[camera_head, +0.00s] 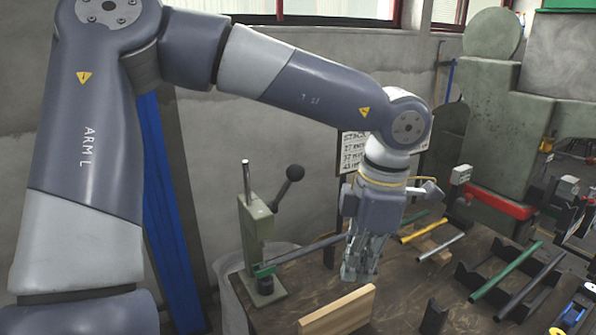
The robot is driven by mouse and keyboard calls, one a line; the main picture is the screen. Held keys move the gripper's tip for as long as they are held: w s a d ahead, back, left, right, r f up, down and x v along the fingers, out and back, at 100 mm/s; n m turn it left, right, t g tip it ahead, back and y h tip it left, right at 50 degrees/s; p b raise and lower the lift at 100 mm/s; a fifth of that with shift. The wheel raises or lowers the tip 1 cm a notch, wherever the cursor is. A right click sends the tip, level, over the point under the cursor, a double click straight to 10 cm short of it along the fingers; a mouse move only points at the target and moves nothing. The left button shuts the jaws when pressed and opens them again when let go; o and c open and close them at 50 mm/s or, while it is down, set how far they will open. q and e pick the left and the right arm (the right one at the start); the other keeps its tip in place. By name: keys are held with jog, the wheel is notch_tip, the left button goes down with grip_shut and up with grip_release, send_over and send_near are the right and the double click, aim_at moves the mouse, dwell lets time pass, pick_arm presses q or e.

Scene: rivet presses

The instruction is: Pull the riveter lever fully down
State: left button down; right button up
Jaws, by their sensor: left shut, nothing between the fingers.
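The riveter (256,236) is a green upright press with a silver rod on top, standing at the back left of the bench. Its lever (284,187) ends in a black ball knob and points up and to the right, in a raised position. My left gripper (362,272) points down over the bench, to the right of the riveter and lower than the knob. It is shut and empty, apart from the lever. My right gripper is not in view.
A long dark bar (305,249) runs from the riveter's base towards my left gripper. A wooden block (338,312) lies in front on the workbench (395,290). Green and dark rods (507,271) rest on black holders at right. A large green machine (500,120) stands behind.

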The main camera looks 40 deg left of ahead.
pick_arm(q)
jog(key=shift+f, duration=0.1)
jog(key=shift+s+d+f+b, duration=0.2)
jog(key=shift+d+f+b, duration=0.2)
jog(key=shift+d+b, duration=0.35)
jog(key=shift+f, duration=0.1)
jog(key=shift+s+d+f+b, duration=0.2)
jog(key=shift+d+f+b, duration=0.25)
jog(key=shift+d+b, duration=0.2)
jog(key=shift+d, duration=0.1)
